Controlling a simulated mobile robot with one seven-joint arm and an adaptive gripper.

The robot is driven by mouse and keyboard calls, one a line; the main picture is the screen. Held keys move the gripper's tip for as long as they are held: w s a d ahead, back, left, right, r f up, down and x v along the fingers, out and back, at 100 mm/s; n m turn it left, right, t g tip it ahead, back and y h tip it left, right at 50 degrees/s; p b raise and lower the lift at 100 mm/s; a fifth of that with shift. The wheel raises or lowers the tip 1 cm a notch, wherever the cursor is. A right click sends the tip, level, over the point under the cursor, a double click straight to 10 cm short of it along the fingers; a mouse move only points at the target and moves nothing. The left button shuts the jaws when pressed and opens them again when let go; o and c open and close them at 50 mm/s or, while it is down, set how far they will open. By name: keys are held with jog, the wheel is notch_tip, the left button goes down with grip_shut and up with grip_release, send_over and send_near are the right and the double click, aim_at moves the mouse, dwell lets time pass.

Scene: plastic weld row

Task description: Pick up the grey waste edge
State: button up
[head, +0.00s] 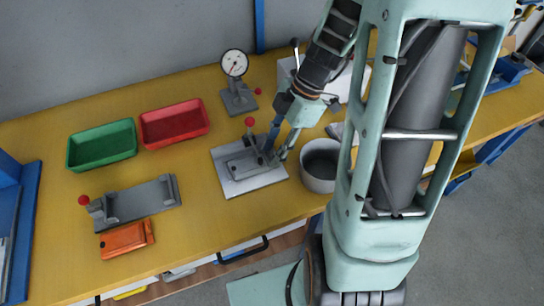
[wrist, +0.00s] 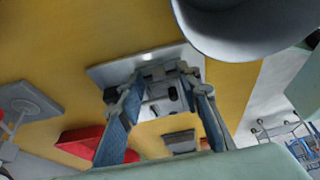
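A fixture (head: 232,183) with a light metal base plate, a grey block (head: 240,165) and a red-knobbed lever stands on the yellow bench in the head view. My gripper (head: 271,153) points down over the right part of this fixture. In the wrist view my gripper (wrist: 163,100) has its two blue-padded fingers apart, with the fixture plate (wrist: 105,73) and small dark parts beyond the gap. Nothing is clearly held. I cannot single out the grey waste edge; it may be among the grey parts on the fixture, partly hidden by my fingers.
A round grey bin (head: 318,180) stands close right of the fixture. A dial gauge stand (head: 238,98) is behind it. Red (head: 174,123) and green (head: 101,146) trays, a second grey fixture (head: 135,202) and an orange block (head: 126,239) lie left. Bare bench lies between.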

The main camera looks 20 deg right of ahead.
jog(key=c, duration=0.8)
jog(key=shift+r, duration=0.1)
